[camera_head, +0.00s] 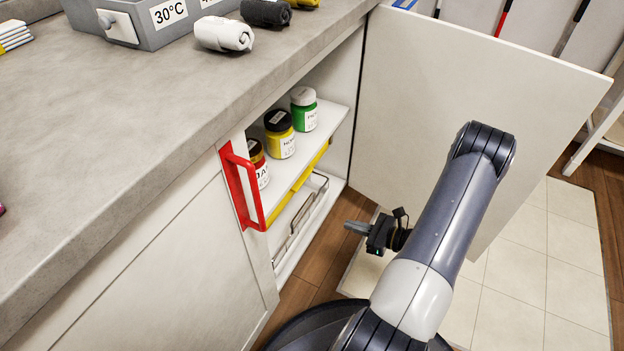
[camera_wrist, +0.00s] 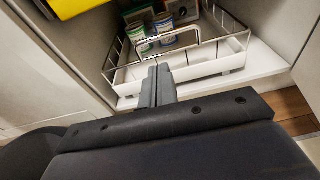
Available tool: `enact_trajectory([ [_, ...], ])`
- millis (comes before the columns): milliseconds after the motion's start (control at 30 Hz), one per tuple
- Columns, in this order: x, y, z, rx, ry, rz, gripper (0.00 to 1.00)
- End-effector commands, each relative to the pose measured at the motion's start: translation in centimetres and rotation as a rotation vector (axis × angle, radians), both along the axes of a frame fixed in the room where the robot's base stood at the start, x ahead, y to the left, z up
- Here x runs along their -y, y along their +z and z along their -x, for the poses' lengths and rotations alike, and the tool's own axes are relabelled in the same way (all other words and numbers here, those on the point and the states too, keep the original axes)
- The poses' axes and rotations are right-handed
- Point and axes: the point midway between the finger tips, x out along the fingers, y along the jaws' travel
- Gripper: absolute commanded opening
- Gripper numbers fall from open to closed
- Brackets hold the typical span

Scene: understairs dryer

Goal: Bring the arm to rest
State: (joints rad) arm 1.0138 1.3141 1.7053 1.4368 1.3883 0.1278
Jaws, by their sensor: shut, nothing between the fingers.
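My gripper (camera_head: 357,228) is shut and empty. In the head view it hangs in the air in front of the open cabinet, pointing left toward the low wire basket, with the arm bent above it. In the wrist view the closed fingers (camera_wrist: 158,72) point toward the wire basket (camera_wrist: 200,68) on the cabinet floor. The fingers overlap the basket's front in that view; whether they touch it I cannot tell, but in the head view they look apart from it.
The cabinet door (camera_head: 462,100) stands open at right. A red handle (camera_head: 240,188) sticks out at the cabinet's left edge. Several jars stand on the shelf, including a green one (camera_head: 304,110). The countertop (camera_head: 130,110) overhangs at left. Tiled floor (camera_head: 520,260) is clear at right.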

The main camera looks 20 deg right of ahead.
Motion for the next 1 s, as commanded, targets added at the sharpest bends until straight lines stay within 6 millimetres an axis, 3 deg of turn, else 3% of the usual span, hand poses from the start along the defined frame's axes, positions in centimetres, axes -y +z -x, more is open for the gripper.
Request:
enact_trajectory([
  [467, -0.7, -0.4, -0.8, -0.001, 0.003, 0.000, 0.00],
  [1000, -5.9, -2.1, -7.3, 0.001, 0.004, 0.001, 0.00],
])
